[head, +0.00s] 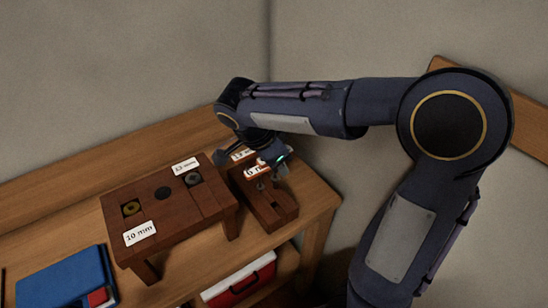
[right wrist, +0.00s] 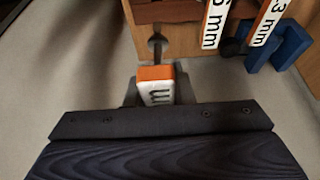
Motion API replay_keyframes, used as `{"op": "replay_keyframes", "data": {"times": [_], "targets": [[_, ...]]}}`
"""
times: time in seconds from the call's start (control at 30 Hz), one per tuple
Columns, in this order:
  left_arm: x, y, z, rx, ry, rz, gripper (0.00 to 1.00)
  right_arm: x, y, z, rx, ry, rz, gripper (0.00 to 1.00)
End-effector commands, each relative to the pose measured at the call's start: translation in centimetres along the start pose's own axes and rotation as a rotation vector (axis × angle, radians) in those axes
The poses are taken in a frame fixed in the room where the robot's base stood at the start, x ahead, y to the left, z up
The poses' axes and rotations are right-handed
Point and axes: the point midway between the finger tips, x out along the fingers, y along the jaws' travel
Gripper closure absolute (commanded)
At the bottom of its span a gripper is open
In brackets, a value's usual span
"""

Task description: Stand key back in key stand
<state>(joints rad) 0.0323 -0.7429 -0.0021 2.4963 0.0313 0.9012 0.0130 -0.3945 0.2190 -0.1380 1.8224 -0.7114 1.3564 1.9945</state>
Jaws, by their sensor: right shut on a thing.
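My right gripper (right wrist: 158,92) is shut on a key's tag (right wrist: 156,86), which is white with an orange edge and part of a printed letter. The key's dark metal end (right wrist: 157,45) points away from the gripper, toward the wooden key stand (right wrist: 170,10). I cannot tell whether it touches the stand. In the head view the right gripper (head: 281,166) is over the back of the low key stand (head: 277,213). Two other tagged keys show in the wrist view, one tag (right wrist: 213,22) beside another (right wrist: 268,20). My left gripper is out of view.
A dark wooden bench block (head: 185,222) with round inserts and labels of 10 mm and 13 mm stands left of the key stand. A blue book or case (head: 62,276) lies at the front left. A red and white box (head: 240,281) is on the lower shelf. Walls close the back corner.

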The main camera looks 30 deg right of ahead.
Motion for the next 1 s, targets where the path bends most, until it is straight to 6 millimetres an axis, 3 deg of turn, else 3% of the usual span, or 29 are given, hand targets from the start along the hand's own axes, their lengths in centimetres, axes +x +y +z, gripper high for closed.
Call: {"op": "replay_keyframes", "data": {"times": [0.37, 1.0], "targets": [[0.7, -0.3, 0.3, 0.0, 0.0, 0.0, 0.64, 0.4, 0.0, 0.4, 0.0, -0.003, -0.001, 1.0], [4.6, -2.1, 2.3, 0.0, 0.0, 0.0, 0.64, 5.2, 0.0, 2.4, 0.0, -0.003, -0.002, 1.0]]}}
